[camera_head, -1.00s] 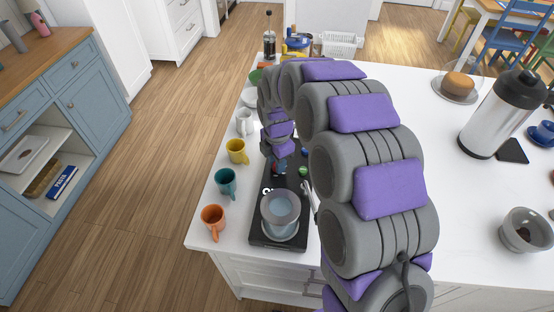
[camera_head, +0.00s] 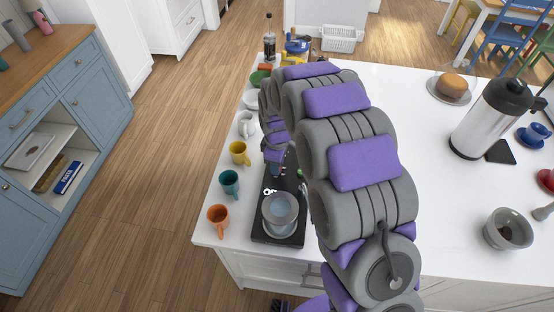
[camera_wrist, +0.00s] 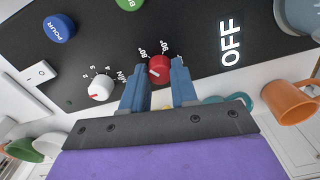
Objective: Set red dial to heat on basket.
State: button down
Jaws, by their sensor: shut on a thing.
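The red dial (camera_wrist: 160,70) is on a black control panel (camera_wrist: 190,25), seen in the wrist view between my gripper's blue fingers. My gripper (camera_wrist: 159,67) is shut on the red dial, one finger on each side. Printed numbers, seemingly 80 and 90, stand beside the dial. A display on the panel reads OFF. In the head view my gripper (camera_head: 274,161) reaches down to the black appliance (camera_head: 262,240), and the red dial is hidden there. A clear vessel (camera_head: 280,210) stands on the appliance's near end.
In the wrist view a white dial (camera_wrist: 101,89), a blue POUR button (camera_wrist: 58,28) and a white switch (camera_wrist: 38,73) share the panel. Orange (camera_head: 217,220), teal (camera_head: 229,183) and yellow (camera_head: 239,152) mugs line the counter's left edge. A white basket (camera_head: 341,40) is at the back.

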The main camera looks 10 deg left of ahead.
jog(key=m+p, duration=0.1)
jog(key=m, duration=0.2)
jog(key=shift+w+r+m, duration=0.1)
jog(key=shift+r+m, duration=0.05)
jog(key=shift+m, duration=0.25)
jog(key=m+p, duration=0.1)
jog(key=m, duration=0.2)
jog(key=shift+m+p, duration=0.3)
jog(key=m+p, duration=0.1)
jog(key=m, duration=0.2)
jog(key=shift+m, duration=0.4)
jog(key=m+p, duration=0.1)
jog(key=m, duration=0.3)
jog(key=m+p, duration=0.1)
jog(key=m, duration=0.9)
jog(key=shift+p, duration=0.4)
